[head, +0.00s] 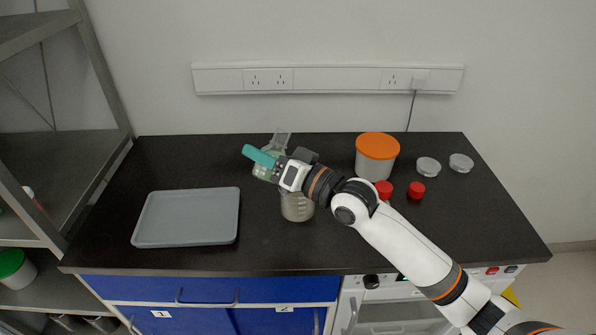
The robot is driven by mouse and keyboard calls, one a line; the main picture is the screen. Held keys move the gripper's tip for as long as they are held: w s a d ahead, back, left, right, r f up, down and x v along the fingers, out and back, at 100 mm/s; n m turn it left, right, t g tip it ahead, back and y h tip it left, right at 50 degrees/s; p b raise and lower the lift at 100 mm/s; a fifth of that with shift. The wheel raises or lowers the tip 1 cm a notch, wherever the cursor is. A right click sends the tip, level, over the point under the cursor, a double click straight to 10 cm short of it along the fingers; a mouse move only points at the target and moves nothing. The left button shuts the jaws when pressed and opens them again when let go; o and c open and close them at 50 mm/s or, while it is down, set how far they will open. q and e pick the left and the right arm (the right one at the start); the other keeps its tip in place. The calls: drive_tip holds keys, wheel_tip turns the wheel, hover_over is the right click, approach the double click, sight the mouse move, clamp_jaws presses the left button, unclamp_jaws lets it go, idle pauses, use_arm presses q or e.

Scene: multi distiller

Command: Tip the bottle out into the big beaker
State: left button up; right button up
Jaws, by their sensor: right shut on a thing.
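My right gripper (268,158) reaches in from the right, above the middle of the bench. Its teal finger shows at the left, and it is shut on a clear, faintly greenish bottle (266,173). The bottle shows above and below the finger and looks tilted; which way its mouth points is hard to tell. The big beaker (297,209) is clear with pale markings and stands upright on the bench, just below and to the right of the gripper. The gripper and wrist hide its upper part. I cannot make out any stream between bottle and beaker. My left gripper is not in view.
A grey tray (180,242) lies at the left of the black bench (270,255). At the right stand a white tub with an orange lid (377,146), two red caps (384,189) (416,190) and two clear round dishes (428,167) (461,163). The front middle is clear.

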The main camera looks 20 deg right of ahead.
drive_tip(key=shift+s+f+m, duration=0.1)
drive_tip(key=shift+f+m, duration=0.2)
drive_tip(key=shift+m, duration=0.4)
drive_tip(key=shift+s+a+f+m+t+b, duration=0.1)
drive_tip(key=shift+f+m+t+b, duration=0.1)
drive_tip(key=shift+m, duration=0.45)
drive_tip(key=shift+a+f+m+t+b, duration=0.15)
drive_tip(key=shift+f+m, duration=0.1)
drive_tip(key=shift+m, duration=0.45)
drive_tip(key=shift+s+a+f+m+t+b, duration=0.1)
drive_tip(key=shift+f+m+b, duration=0.1)
drive_tip(key=shift+m, duration=0.45)
drive_tip(key=shift+r+m+p, duration=0.5)
drive_tip(key=shift+m+p, duration=0.05)
drive_tip(key=shift+m, duration=0.45)
drive_tip(key=shift+w+d+r+m+h, duration=0.35)
drive_tip(key=shift+d+r+m, duration=0.15)
drive_tip(key=shift+m, duration=0.5)
drive_tip(key=shift+f+m+t+p, duration=0.35)
drive_tip(key=shift+m+p, duration=0.55)
drive_tip(key=shift+p, duration=0.1)
idle(0.7)
drive_tip(key=shift+w+d+f+m+h, duration=0.1)
drive_tip(key=shift+f+m+h, duration=0.1)
drive_tip(key=shift+f+m, duration=0.3)
drive_tip(key=shift+d+f+m+h, duration=0.1)
drive_tip(key=shift+f+m+h, duration=0.05)
drive_tip(key=shift+f+m, duration=0.3)
idle(0.7)
